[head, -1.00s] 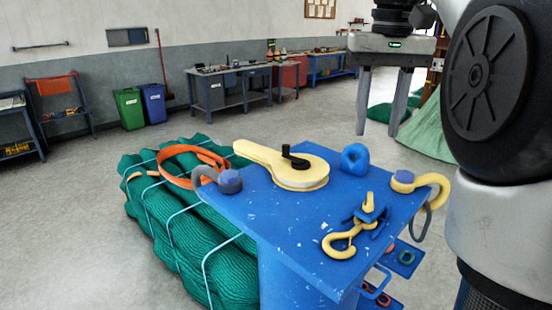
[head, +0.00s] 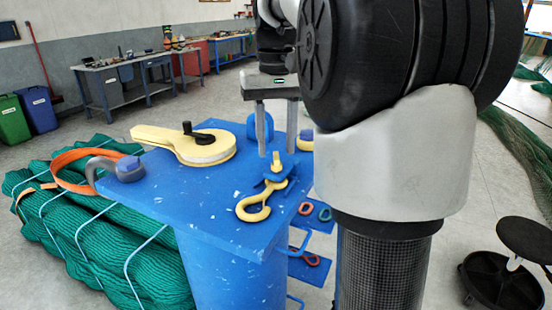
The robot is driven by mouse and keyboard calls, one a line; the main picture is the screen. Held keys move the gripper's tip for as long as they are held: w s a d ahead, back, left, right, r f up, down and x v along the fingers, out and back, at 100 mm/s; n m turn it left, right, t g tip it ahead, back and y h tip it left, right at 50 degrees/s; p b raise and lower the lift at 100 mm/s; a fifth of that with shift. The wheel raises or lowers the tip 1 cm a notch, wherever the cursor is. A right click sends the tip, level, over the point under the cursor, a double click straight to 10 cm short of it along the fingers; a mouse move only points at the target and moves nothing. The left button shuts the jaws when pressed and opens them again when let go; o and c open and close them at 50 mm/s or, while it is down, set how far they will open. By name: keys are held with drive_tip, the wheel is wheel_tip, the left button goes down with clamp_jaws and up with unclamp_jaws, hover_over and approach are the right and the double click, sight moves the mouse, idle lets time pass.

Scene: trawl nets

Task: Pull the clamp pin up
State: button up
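A short yellow upright pin (head: 276,163), which looks like the clamp pin, stands in a small blue clamp (head: 271,184) on the blue table (head: 200,205). A yellow hook (head: 252,208) lies at the clamp's front left. My gripper (head: 276,150) is open, its two grey fingers pointing down with a clear gap between them. In the picture the pin's top shows just below that gap. The gripper seems to be above or behind the pin; the exact depth is hard to tell. Nothing is between the fingers.
A yellow lever with a black crank handle (head: 190,142) lies on the table. A blue lug (head: 260,124) is behind my gripper. Green netting (head: 90,250) lies left. My arm hides the table's right side.

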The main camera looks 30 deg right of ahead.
sight(276, 155)
drive_tip(key=shift+f, duration=1.55)
drive_tip(key=shift+c, duration=0.3)
drive_tip(key=shift+r, duration=0.1)
clamp_jaws()
